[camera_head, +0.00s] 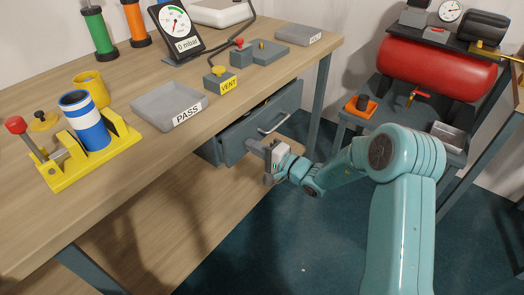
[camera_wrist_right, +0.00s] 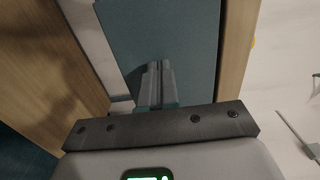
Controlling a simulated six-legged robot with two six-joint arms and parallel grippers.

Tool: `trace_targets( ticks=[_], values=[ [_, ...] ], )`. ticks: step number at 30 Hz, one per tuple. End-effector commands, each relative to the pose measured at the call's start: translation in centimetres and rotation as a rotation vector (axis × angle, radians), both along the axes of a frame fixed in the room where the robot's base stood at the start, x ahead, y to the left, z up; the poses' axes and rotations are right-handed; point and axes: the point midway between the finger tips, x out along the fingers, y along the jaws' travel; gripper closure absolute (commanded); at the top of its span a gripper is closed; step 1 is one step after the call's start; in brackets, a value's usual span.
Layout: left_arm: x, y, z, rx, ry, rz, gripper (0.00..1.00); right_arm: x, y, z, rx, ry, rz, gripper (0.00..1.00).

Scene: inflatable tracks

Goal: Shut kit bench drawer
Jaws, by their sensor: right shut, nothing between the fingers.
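In the right wrist view the closed fingers (camera_wrist_right: 159,75) point at the flat teal drawer front (camera_wrist_right: 170,35). I cannot tell whether they touch it. My left gripper is not in view.
The wooden bench top (camera_head: 130,80) carries a PASS tray (camera_head: 168,104), a HOLD tray (camera_head: 298,34), a VENT valve (camera_head: 220,80), a gauge (camera_head: 178,28) and a yellow stand (camera_head: 90,155). A bench leg (camera_head: 320,95) stands right of the drawer. A red tank (camera_head: 435,68) is at right.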

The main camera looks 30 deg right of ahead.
Motion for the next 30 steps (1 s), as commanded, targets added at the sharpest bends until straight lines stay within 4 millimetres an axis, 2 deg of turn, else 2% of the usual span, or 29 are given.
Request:
trace_targets(
  ticks=[9, 18, 30],
  values=[
    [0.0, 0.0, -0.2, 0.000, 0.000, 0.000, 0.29, 0.2, 0.1, -0.1, -0.001, 0.000, 0.001, 1.00],
    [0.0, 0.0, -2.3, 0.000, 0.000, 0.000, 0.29, 4.0, 1.7, -0.2, -0.001, -0.002, 0.001, 1.00],
    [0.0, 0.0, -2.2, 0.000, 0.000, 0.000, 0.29, 4.3, 1.8, 0.3, 0.002, -0.007, 0.000, 1.00]
  ],
)
